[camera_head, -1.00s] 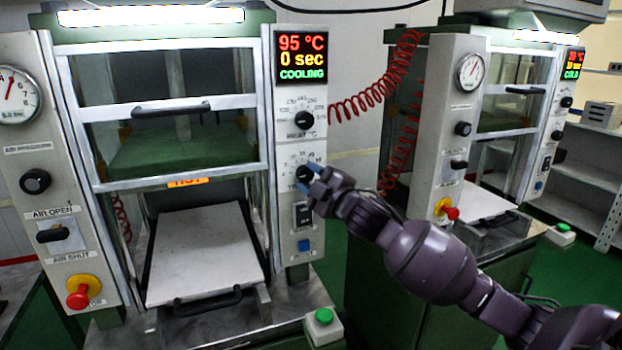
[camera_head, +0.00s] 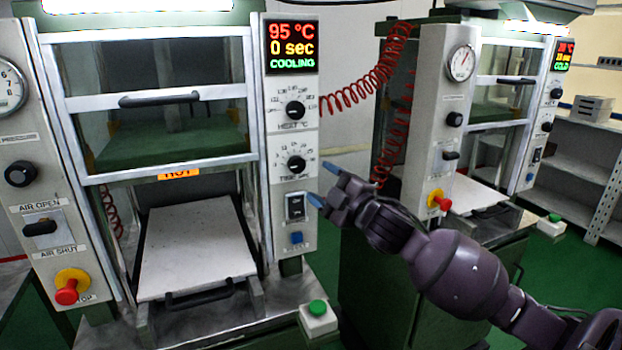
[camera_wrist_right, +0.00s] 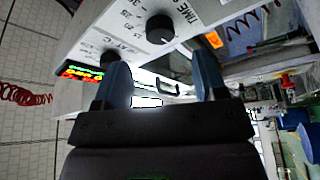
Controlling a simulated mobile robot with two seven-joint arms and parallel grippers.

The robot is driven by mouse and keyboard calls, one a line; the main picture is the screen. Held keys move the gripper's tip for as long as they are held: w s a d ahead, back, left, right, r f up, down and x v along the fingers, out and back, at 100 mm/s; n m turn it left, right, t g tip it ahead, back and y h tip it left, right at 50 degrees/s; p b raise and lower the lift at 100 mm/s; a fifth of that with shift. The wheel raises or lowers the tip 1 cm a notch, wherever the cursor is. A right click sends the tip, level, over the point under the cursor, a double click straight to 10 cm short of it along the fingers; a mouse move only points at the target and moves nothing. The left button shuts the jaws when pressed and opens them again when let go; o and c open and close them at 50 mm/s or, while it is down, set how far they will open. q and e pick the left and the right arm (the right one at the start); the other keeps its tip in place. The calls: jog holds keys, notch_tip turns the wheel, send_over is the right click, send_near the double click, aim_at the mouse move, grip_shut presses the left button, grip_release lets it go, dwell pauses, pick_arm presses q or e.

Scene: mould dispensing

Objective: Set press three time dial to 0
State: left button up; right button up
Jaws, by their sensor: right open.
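The near press has a black time dial (camera_head: 296,164) on its right-hand panel, below the heat dial (camera_head: 295,109). Its display (camera_head: 291,46) reads 95 °C, 0 sec and COOLING. My right gripper (camera_head: 322,184) is open and empty, just right of the panel and apart from the time dial. In the right wrist view the time dial (camera_wrist_right: 160,29) shows beyond and between the blue fingertips, with its scale partly in view. The left gripper is not in view.
Below the time dial are a black switch (camera_head: 295,206) and a blue button (camera_head: 296,238). A green button box (camera_head: 318,317) stands at the front. A second press (camera_head: 440,130) stands to the right, behind my right arm. A red coiled hose (camera_head: 365,85) hangs between the presses.

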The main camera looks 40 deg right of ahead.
jog(key=shift+b+v, duration=0.3)
jog(key=shift+v, duration=1.7)
